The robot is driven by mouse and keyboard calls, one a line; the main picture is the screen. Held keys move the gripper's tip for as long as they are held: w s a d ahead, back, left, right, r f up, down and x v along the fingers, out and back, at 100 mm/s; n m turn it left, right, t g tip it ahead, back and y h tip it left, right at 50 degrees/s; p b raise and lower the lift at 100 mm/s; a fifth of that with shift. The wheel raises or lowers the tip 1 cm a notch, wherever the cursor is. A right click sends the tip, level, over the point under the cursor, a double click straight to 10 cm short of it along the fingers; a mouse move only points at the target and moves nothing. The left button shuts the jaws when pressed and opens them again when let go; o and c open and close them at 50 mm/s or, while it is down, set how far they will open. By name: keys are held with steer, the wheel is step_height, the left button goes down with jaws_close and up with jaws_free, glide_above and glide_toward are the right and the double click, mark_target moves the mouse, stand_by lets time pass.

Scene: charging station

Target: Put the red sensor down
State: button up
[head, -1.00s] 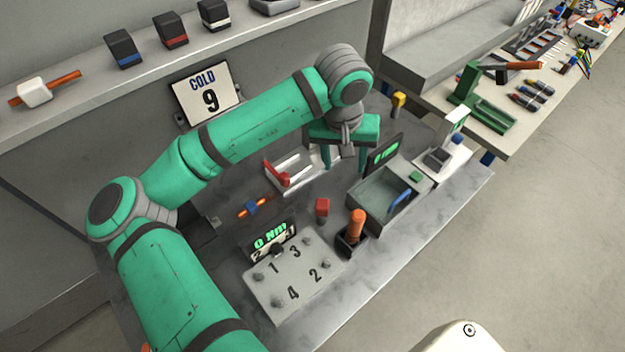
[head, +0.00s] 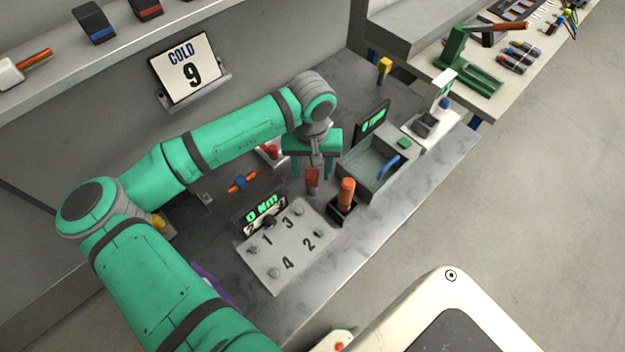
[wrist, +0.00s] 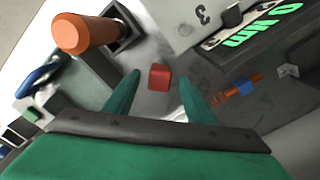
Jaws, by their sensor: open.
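A small red block (head: 312,177) stands on the grey bench, just behind the numbered plate. It is the likeliest red sensor, though I cannot be sure. In the wrist view the red block (wrist: 159,77) shows ahead, between the two finger tips. My gripper (head: 312,169) points down at the block, open, with its green fingers spread either side. In the wrist view clear gaps separate my gripper (wrist: 160,84) from the block, and nothing is held. A dark box with a red band (head: 146,9) sits on the upper shelf.
The numbered plate (head: 288,262) with its knobs lies in front. An orange-handled tool (head: 347,192) stands in a black holder close to the right. A grey bin (head: 368,168) with a blue item is further right. A blue-and-orange part (head: 243,181) lies left.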

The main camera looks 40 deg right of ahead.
steer(key=shift+f, duration=0.8)
steer(key=shift+w, duration=0.1)
steer(key=c, duration=1)
steer(key=shift+s+d, duration=0.1)
steer(key=shift+s, duration=0.1)
steer(key=shift+c, duration=1.3)
